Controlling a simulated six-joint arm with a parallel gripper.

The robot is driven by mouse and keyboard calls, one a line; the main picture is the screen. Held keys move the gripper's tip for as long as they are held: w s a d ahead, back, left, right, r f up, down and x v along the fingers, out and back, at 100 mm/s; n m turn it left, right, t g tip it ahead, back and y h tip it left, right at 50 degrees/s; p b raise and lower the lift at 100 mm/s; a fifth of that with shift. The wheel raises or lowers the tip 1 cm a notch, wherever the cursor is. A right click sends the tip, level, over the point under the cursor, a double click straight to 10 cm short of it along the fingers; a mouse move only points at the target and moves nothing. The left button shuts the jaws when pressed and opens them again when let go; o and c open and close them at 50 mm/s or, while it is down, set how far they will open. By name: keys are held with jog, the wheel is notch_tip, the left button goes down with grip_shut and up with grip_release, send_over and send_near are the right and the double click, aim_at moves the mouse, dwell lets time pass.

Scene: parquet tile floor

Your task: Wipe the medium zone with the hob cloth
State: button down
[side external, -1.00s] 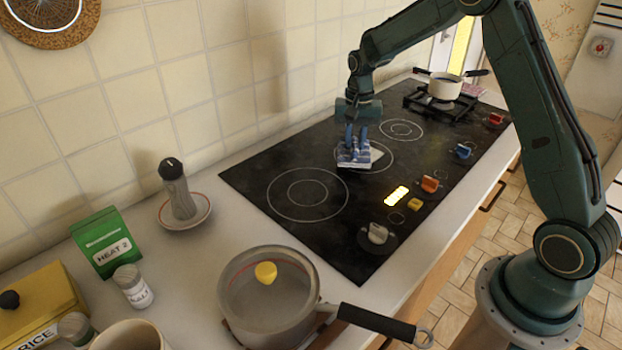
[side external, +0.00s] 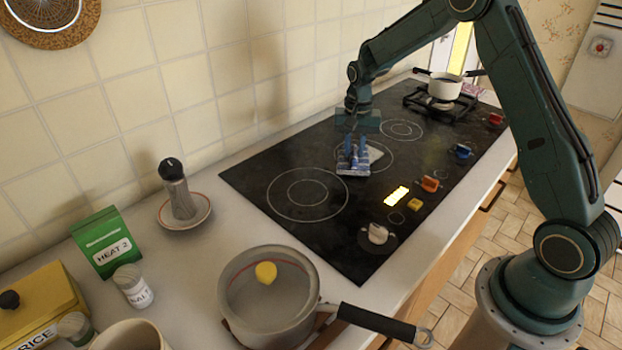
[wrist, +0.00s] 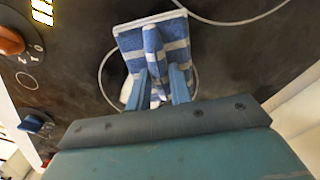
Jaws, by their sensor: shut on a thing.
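The hob cloth (side external: 353,168) is blue with white stripes and a white edge. It lies bunched on the black glass hob, over the left part of the medium zone (side external: 393,158), a thin white ring. In the wrist view the cloth (wrist: 133,45) covers much of that ring and reaches past it at the top. My gripper (side external: 354,150) points down and is shut on a raised fold of the cloth; its two blue fingers pinch the fold in the wrist view (wrist: 157,80). The zone's surface under the cloth is hidden.
A larger ring (side external: 308,195) and a smaller ring (side external: 401,129) lie bare on either side. Control knobs (side external: 430,184) line the hob's right edge. A white pot (side external: 445,88) stands on the far burner. A lidded saucepan (side external: 270,300) stands on the near counter.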

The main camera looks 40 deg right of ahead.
jog(key=shift+f, duration=0.3)
jog(key=shift+d+r, duration=0.1)
jog(key=shift+d, duration=1.9)
jog(key=shift+d, duration=2)
jog(key=shift+d+f, duration=0.1)
jog(key=shift+f, duration=0.1)
jog(key=shift+d+r, duration=0.15)
jog(key=shift+d, duration=1.1)
